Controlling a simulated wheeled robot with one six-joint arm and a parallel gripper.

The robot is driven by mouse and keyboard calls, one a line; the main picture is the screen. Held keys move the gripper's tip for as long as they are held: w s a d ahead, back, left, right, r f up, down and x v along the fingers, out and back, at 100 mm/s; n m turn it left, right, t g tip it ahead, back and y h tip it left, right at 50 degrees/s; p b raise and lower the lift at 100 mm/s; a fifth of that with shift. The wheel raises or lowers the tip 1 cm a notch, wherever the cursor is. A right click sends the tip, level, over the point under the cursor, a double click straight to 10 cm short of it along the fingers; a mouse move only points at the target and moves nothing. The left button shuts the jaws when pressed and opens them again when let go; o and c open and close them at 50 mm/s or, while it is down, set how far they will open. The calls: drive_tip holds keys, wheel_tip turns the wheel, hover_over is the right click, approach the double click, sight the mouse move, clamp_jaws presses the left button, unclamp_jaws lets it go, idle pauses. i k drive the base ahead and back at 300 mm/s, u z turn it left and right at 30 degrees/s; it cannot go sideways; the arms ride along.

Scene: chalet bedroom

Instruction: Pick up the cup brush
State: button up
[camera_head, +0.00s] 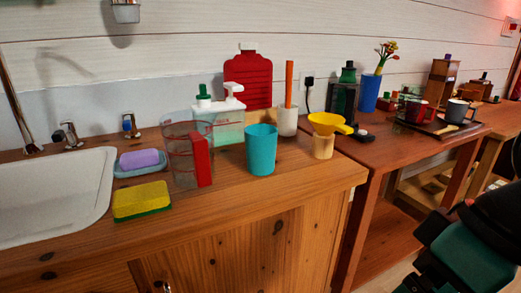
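A long orange handle (289,84) stands upright in a white cup-shaped holder (286,121) at the back of the wooden counter. It looks like the cup brush; its lower end is hidden inside the holder. The holder stands behind and between a turquoise cup (261,150) and a yellow funnel (326,122). Dark and green parts of my arm fill the lower right corner, well apart from the brush. My gripper's fingers cannot be made out in this view.
A clear measuring jug (180,155) with a red handle, a soap dispenser (226,125) and a yellow-green sponge (141,202) stand to the left, beside the white sink (60,195). A red ribbed board or bottle (248,80) is behind. A second table (395,155) holds several items.

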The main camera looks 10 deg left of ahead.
sight(289, 63)
drive_tip(key=z, duration=1.1)
drive_tip(key=i, duration=1.2)
drive_tip(key=u, duration=1.7)
